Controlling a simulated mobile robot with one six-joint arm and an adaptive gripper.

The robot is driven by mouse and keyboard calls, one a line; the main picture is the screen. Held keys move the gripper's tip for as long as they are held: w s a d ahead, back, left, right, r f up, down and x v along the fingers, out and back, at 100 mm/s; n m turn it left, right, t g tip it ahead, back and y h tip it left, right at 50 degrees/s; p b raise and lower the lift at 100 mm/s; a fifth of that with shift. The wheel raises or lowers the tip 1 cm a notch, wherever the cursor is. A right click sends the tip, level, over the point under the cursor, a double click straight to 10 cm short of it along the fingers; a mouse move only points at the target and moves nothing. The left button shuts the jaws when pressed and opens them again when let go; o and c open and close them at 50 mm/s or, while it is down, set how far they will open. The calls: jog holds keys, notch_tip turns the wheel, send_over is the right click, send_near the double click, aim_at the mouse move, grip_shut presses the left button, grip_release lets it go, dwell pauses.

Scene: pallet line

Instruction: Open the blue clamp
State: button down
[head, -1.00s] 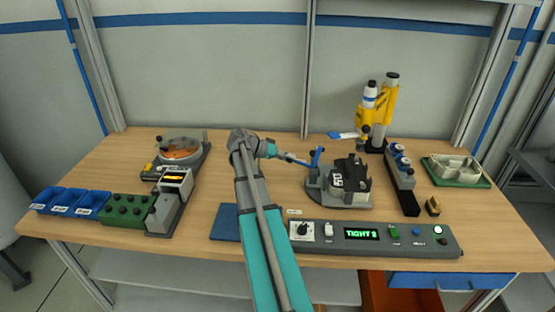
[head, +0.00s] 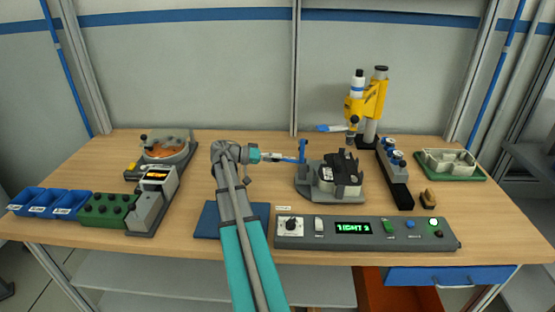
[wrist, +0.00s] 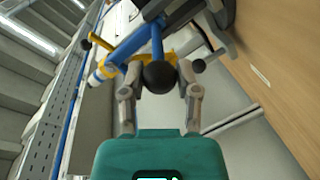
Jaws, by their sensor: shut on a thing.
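The blue clamp (head: 302,150) stands at the left end of a grey fixture (head: 325,196), with its upright blue bar raised. Its handle reaches left, nearly level, toward my gripper (head: 272,158). In the wrist view, the clamp's dark ball knob (wrist: 159,77) sits between the two fingers of my gripper (wrist: 160,90), with the blue handle (wrist: 157,45) running away behind it. My gripper is shut on this knob. A black and white part (head: 341,175) sits on the fixture, right of the clamp. The knob is too small to make out in the head view.
A control panel (head: 410,234) with a green display lies in front of the fixture. A black rail with knobs (head: 395,176) and a yellow stand (head: 372,100) are to the right and behind. Blue bins (head: 40,205) are at the far left.

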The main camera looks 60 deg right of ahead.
jog(key=shift+w+f, duration=0.1)
jog(key=shift+w, duration=0.05)
jog(key=shift+c, duration=1.8)
grip_release()
jog(key=shift+d, duration=0.1)
